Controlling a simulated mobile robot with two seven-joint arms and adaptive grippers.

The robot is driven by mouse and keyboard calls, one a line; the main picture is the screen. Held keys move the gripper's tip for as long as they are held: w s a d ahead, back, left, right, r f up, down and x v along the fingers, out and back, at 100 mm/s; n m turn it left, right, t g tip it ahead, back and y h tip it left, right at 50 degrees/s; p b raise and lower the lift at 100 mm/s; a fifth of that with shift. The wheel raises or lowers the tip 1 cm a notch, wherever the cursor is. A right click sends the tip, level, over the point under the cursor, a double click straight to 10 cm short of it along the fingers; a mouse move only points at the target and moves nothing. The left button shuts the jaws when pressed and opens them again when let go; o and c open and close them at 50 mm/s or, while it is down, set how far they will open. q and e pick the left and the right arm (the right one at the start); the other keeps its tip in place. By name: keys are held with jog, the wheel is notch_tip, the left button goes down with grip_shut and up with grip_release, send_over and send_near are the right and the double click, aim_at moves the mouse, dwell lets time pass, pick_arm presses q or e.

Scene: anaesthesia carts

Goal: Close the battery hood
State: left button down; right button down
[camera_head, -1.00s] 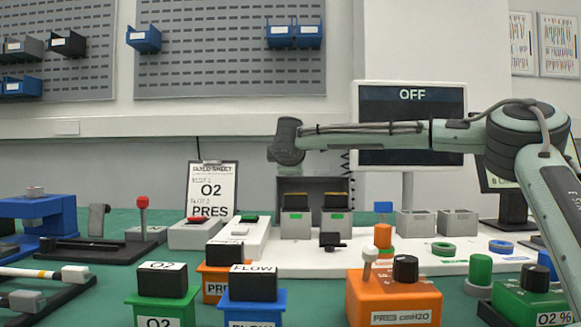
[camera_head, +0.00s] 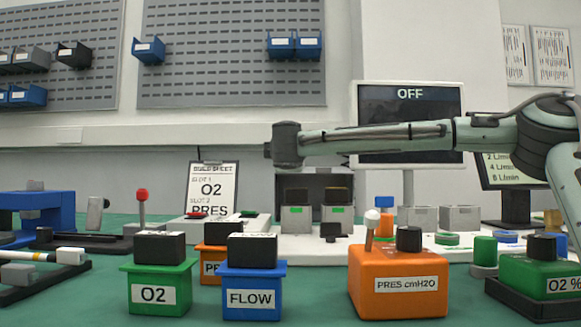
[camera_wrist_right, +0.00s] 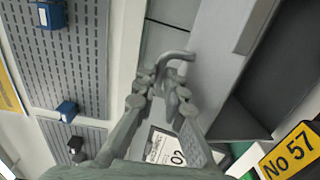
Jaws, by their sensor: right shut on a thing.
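The battery hood (camera_head: 316,181) is a dark grey housing behind two grey batteries (camera_head: 296,218) (camera_head: 335,213) with dark tops. Its front looks open in the head view. In the wrist view its grey panel (camera_wrist_right: 213,62) and dark inner side (camera_wrist_right: 285,75) fill the upper right. My right gripper (camera_wrist_right: 163,80) is shut on a bent grey handle (camera_wrist_right: 178,55) beside that panel. In the head view my right wrist (camera_head: 285,146) is just above the hood and hides the fingers. My left gripper is not in view.
An OFF screen (camera_head: 412,103) stands behind my right arm. A build sheet (camera_head: 211,187) stands left of the hood. Labelled green (camera_head: 158,290), blue (camera_head: 251,293) and orange (camera_head: 398,282) modules are in front. A yellow No 57 tag (camera_wrist_right: 292,153) is close to the wrist camera.

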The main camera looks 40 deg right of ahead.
jog(key=shift+v, duration=1.2)
jog(key=shift+s+a+f, duration=0.4)
jog(key=shift+s+f, duration=0.05)
jog(key=shift+s, duration=0.05)
jog(key=c, duration=1.9)
grip_release()
jog(key=shift+f, duration=0.1)
jog(key=shift+s+a, duration=0.25)
jog(key=v, duration=0.7)
jog(key=r+v, duration=0.1)
jog(key=v, duration=0.3)
jog(key=shift+s+a, duration=0.1)
jog(key=shift+a, duration=0.05)
